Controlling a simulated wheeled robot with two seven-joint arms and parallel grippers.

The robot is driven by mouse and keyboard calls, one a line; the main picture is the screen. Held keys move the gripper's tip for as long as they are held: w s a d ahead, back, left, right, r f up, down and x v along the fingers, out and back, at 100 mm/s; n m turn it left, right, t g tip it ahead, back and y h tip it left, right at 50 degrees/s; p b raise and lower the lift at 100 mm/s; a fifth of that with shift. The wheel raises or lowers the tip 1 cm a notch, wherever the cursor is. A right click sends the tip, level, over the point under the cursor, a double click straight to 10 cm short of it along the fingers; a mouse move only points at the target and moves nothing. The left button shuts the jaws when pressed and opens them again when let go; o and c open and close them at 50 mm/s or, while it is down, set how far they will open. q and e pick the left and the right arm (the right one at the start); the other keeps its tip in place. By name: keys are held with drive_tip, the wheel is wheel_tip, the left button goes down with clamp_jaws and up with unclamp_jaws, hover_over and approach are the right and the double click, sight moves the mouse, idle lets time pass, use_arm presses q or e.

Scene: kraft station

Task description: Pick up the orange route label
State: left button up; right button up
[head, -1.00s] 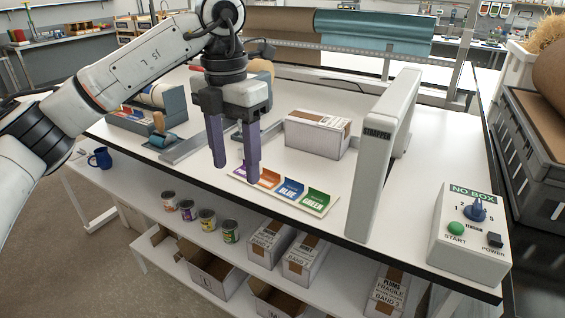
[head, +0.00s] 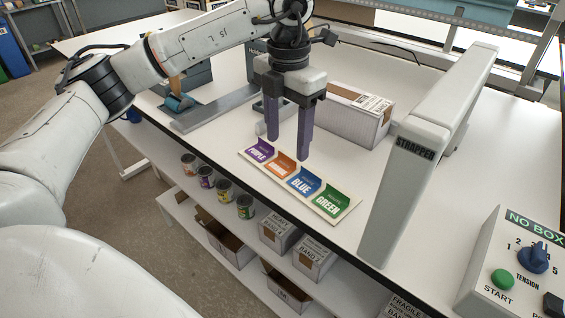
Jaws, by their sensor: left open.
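The orange route label (head: 281,164) lies in a cream tray (head: 343,215) on the white table, between the purple label (head: 259,151) on its left and the blue label (head: 303,181) on its right. The green label (head: 329,200) is at the right end. My left gripper (head: 288,148) has its two purple fingers apart, pointing down, empty, above and just behind the orange and blue labels. Its fingertips look close to the labels, but I cannot tell the exact height. My right gripper is not in view.
The tall grey strapper (head: 425,150) stands right of the tray. A closed carton (head: 352,118) sits behind the gripper. A control box (head: 515,265) is at the front right. Cans (head: 224,188) and cartons (head: 279,232) fill the lower shelf. The table's front edge runs close to the tray.

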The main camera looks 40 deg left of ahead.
sight(287, 162)
use_arm(q)
drive_tip(key=shift+w+a+f, duration=0.1)
drive_tip(key=shift+f, duration=1.75)
drive_tip(key=c, duration=1.1)
drive_tip(key=shift+r, duration=0.1)
drive_tip(key=shift+c, duration=0.2)
